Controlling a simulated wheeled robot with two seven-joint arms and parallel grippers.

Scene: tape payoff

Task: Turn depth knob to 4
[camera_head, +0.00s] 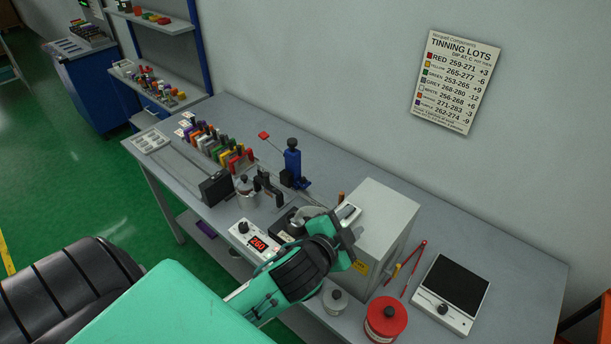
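I cannot read any label marking the depth knob. A black knob (291,143) tops the upright blue device (293,165) at the back of the bench. Another black knob (243,227) is on the white control box (256,240), whose red display reads 260. A third dark knob (442,309) is on the white unit with a black plate (452,287) at right. My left gripper (347,222) is over the bench beside the grey box, to the right of and nearer than the blue device, apart from these knobs. Its fingers are too small and partly hidden to judge. My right gripper is out of view.
A large grey box (384,225) stands right of my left gripper. A red canister (385,319), a small grey pot (335,299) and red-handled pliers (413,268) lie nearby. Several coloured pieces (217,143) stand in rows at left. The bench's back right (490,240) is clear.

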